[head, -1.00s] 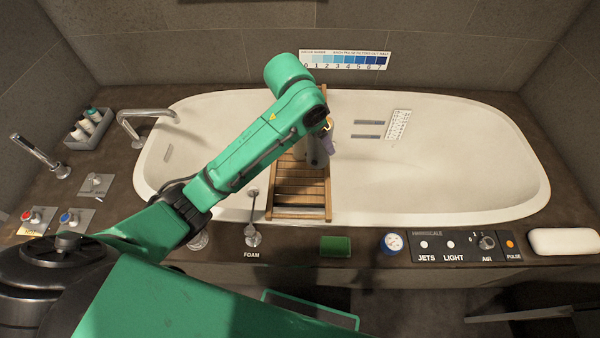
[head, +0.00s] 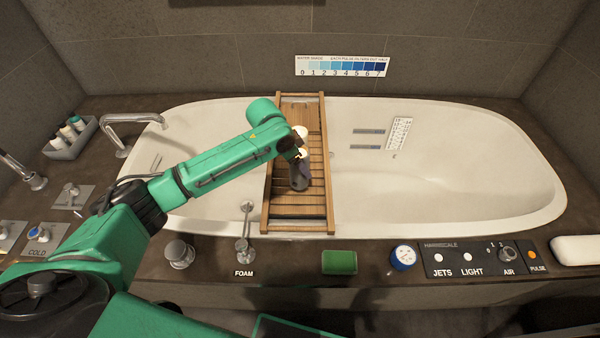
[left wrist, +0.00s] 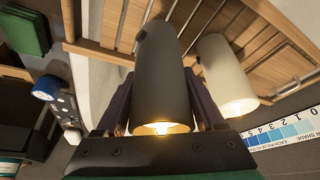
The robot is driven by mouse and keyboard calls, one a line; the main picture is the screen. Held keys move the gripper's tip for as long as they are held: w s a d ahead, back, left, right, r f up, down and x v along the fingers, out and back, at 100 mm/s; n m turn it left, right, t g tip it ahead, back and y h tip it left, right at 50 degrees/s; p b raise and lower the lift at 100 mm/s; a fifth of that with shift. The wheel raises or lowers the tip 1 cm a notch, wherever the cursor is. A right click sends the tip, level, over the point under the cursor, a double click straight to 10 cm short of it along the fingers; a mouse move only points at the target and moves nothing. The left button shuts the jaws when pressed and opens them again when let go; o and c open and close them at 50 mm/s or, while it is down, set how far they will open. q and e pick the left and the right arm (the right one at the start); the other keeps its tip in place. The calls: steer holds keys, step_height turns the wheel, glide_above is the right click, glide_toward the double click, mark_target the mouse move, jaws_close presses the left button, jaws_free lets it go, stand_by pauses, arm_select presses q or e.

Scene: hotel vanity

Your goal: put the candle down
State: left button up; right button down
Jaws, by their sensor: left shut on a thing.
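My left gripper (left wrist: 163,100) is shut on a dark grey cylindrical candle (left wrist: 160,75), with one finger on each side. The candle's lit top glows toward the wrist camera. In the head view the dark candle (head: 299,177) is over the slatted wooden bath tray (head: 329,190), partly behind my left gripper (head: 298,162). It looks about upright. I cannot tell whether its base touches the slats. A lit white candle (left wrist: 226,75) stands on the tray beside it, apart from it; its top (head: 301,131) shows behind my wrist in the head view. My right gripper is not in view.
The tray spans the white bathtub (head: 450,190). Bare slats lie in front of the dark candle. A green block (head: 339,262), a round blue-and-white dial (head: 403,257) and a control panel (head: 480,258) line the front ledge. A tap (head: 133,120) stands at left.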

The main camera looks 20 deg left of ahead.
mark_target(300, 172)
arm_select(q)
step_height(300, 172, down, 4)
steer(key=shift+r, duration=0.15)
steer(key=o, duration=1.6)
steer(key=shift+c, duration=0.2)
steer(key=p+v, duration=0.1)
steer(key=v, duration=1.1)
steer(key=shift+r, duration=0.1)
